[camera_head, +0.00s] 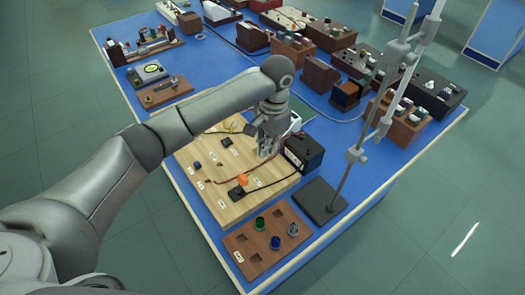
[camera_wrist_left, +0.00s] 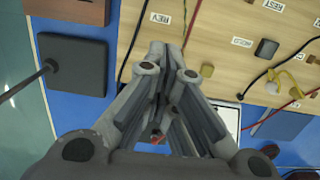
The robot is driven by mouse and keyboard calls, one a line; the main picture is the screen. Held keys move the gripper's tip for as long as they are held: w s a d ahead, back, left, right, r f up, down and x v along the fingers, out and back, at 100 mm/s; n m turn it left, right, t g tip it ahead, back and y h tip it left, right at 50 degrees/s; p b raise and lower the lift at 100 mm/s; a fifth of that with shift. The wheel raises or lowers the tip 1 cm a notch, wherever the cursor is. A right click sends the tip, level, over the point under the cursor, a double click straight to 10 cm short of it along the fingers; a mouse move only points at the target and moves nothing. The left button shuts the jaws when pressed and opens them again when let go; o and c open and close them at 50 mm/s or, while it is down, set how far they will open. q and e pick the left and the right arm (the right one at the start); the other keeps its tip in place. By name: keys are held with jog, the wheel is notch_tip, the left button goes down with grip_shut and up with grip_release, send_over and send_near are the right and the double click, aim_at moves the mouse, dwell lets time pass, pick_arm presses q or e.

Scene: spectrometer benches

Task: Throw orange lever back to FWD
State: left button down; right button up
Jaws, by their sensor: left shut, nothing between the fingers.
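A wooden board (camera_head: 233,205) with white labels lies on the blue bench. A small orange piece (camera_head: 241,181), likely the lever's handle, stands near the board's front middle; its exact tilt is too small to tell. My left gripper (camera_head: 266,153) points down over the board's right part, behind and right of the orange piece and apart from it. It is shut and empty. In the left wrist view its fingers (camera_wrist_left: 170,60) meet just below a label reading REV (camera_wrist_left: 159,19). I cannot make out the orange lever there. My right gripper is not in view.
A black box (camera_head: 304,151) stands close right of my gripper. A metal stand (camera_head: 352,155) with a dark base rises right of it. A brown block with coloured knobs (camera_head: 265,240) lies in front. Wires cross the board. Several instruments fill the bench's back.

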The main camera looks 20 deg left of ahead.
aim_at(241, 185)
pick_arm(q)
jog(key=f, duration=0.3)
jog(key=shift+s+a+f+p, duration=0.2)
jog(key=shift+f+p, duration=0.05)
jog(key=shift+p, duration=0.1)
notch_tip(241, 185, down, 4)
jog(key=shift+s+a+r+p, duration=0.1)
jog(key=shift+s+p, duration=0.05)
jog(key=shift+p, duration=0.2)
jog(key=shift+s+a+p, duration=0.15)
jog(key=shift+a+p, duration=0.05)
jog(key=shift+p, duration=0.15)
jog(key=shift+s+a+r+p, duration=0.25)
jog(key=shift+s+a+p, duration=0.2)
jog(key=shift+s, duration=0.15)
jog(key=shift+s+a+r+p, duration=0.25)
jog(key=shift+s+a+p, duration=0.15)
jog(key=shift+s, duration=0.3)
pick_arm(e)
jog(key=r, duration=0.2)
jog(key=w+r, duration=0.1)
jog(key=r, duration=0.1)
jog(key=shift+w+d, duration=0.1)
pick_arm(q)
jog(key=shift+w+a+f, duration=0.1)
jog(key=shift+w, duration=0.1)
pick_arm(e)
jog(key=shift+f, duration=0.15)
